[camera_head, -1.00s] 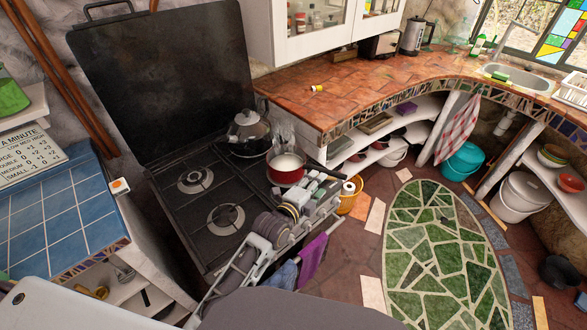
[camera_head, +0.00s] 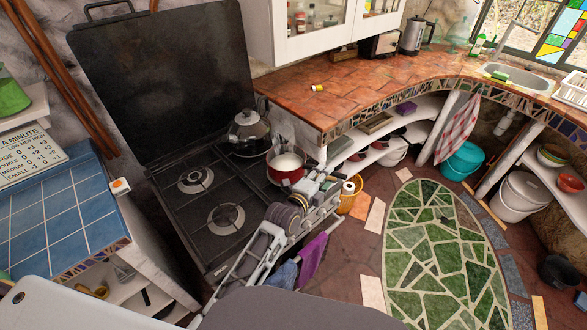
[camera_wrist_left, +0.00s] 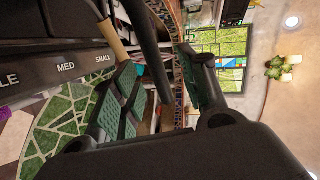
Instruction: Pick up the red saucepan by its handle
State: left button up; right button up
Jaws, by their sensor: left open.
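The red saucepan (camera_head: 287,170) with pale contents sits at the front right of the black stove top. Its dark handle (camera_head: 332,172) points right, towards the counter, and is partly covered by my gripper in the head view. My left gripper (camera_head: 323,186) is at the handle, beyond the stove's front right edge. In the left wrist view my gripper (camera_wrist_left: 160,92) is open, with green ridged pads apart. A dark rod (camera_wrist_left: 150,45), seemingly the handle, runs between the fingers; I cannot tell whether it touches a pad. My right gripper does not show.
A dark kettle (camera_head: 248,132) stands behind the saucepan on the stove (camera_head: 185,215). The tiled counter (camera_head: 330,95) curves away to the right. An orange bucket (camera_head: 352,196) stands on the floor below. The green mosaic floor (camera_head: 440,250) is open.

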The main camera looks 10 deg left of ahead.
pick_arm(q)
jog(key=shift+d+f+p+x, duration=0.1)
jog(key=shift+d+p+x, duration=0.05)
jog(key=shift+x, duration=1.1)
jog(key=shift+d+f+p+x, duration=0.1)
jog(key=shift+p+x, duration=0.05)
jog(key=shift+x, duration=1.15)
jog(key=shift+s, duration=0.2)
grip_shut()
jog(key=shift+w+r, duration=0.1)
jog(key=shift+r, duration=0.05)
